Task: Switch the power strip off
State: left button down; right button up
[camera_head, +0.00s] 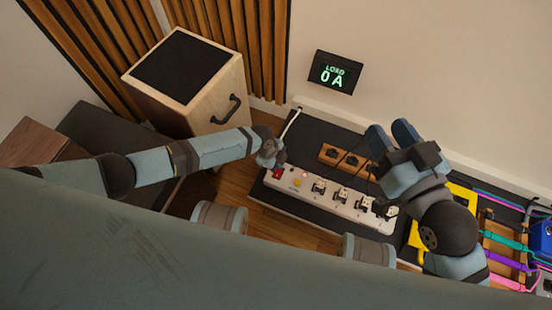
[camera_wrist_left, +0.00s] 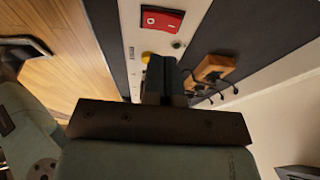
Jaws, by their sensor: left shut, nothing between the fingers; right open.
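The white power strip (camera_head: 335,198) lies on a dark surface, with several plugs along it. Its red rocker switch (camera_head: 278,172) is at the left end; in the left wrist view the switch (camera_wrist_left: 162,20) shows O and I marks. My left gripper (camera_head: 272,158) is at this end, its fingers shut and empty. In the left wrist view the fingertips (camera_wrist_left: 162,68) are below the switch in the picture and appear apart from it; their height above the strip is unclear. My right gripper (camera_head: 390,130) is open and empty, above the strip's right part.
A wall display (camera_head: 335,72) reads LOAD 0 A. A wooden block (camera_head: 345,161) with black plugs lies behind the strip. A yellow object (camera_head: 464,195) and coloured cables are at the right. A box with a black top (camera_head: 180,66) stands at the back left.

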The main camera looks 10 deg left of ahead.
pick_arm(q)
jog(key=s+p+v, duration=0.1)
jog(key=p+v, duration=0.6)
jog(key=v, duration=0.2)
jog(key=shift+s+a, duration=0.25)
pick_arm(e)
notch_tip(320, 180, up, 9)
jog(key=s+m+t, duration=0.1)
jog(key=t, duration=0.2)
jog(key=shift+d+m, duration=0.35)
jog(key=shift+m, duration=0.05)
jog(key=shift+s, duration=0.1)
